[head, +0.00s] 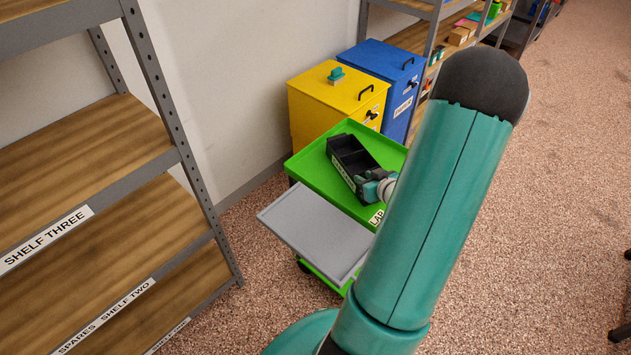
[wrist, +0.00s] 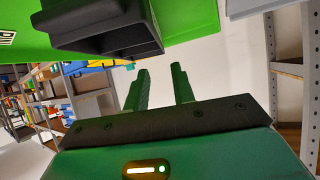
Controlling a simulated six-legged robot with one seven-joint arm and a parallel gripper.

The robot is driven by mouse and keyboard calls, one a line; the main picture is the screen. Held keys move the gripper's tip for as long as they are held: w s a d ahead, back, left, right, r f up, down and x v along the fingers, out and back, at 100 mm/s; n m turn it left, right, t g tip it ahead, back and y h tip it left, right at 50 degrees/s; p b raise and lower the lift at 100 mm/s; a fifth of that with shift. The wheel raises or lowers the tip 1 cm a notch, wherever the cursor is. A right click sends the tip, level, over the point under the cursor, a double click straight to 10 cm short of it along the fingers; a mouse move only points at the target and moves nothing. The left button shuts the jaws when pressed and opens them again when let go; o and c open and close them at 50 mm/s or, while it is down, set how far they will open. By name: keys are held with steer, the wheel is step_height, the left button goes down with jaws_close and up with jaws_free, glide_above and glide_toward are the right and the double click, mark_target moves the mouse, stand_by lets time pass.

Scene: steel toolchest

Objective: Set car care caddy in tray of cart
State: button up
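The car care caddy, a black open box with compartments (head: 352,160), sits on the green top tray (head: 312,167) of the cart in the head view. A label shows on its near long side. My gripper (head: 376,187) is at the caddy's near right end in the head view; its fingers are too small to make out there. In the wrist view, the two green fingers of my gripper (wrist: 160,88) stand apart with nothing between them. The caddy (wrist: 100,32) shows above them, apart from the fingertips in the picture, with green tray surface (wrist: 195,18) beside it.
A grey flat panel (head: 315,230) juts from the cart's near left side. Yellow (head: 335,105) and blue (head: 385,65) cabinets stand behind the cart. A turquoise object (head: 336,75) lies on the yellow one. A wooden-shelved rack (head: 90,230) stands left. Open floor (head: 550,200) lies right.

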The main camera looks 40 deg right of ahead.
steer(key=w+a+r+n+g+h, duration=0.15)
steer(key=w+a+r, duration=0.25)
steer(key=a+r, duration=0.4)
steer(key=w+a+r+g, duration=0.2)
steer(key=w+a+r, duration=0.2)
steer(key=a+r, duration=0.45)
steer(key=s+a+r+y, duration=0.1)
steer(key=s+a+r, duration=0.2)
steer(key=a, duration=0.5)
steer(key=s+a+r+n+g+y, duration=0.1)
steer(key=s+a+r, duration=0.3)
steer(key=a, duration=0.4)
steer(key=s+a+r+n+g+y, duration=0.1)
steer(key=s+a+r+y, duration=0.2)
steer(key=s+a, duration=0.3)
steer(key=shift+a+r, duration=0.15)
steer(key=shift+a, duration=0.9)
steer(key=shift+s+d+g, duration=0.1)
steer(key=shift+d+g, duration=0.15)
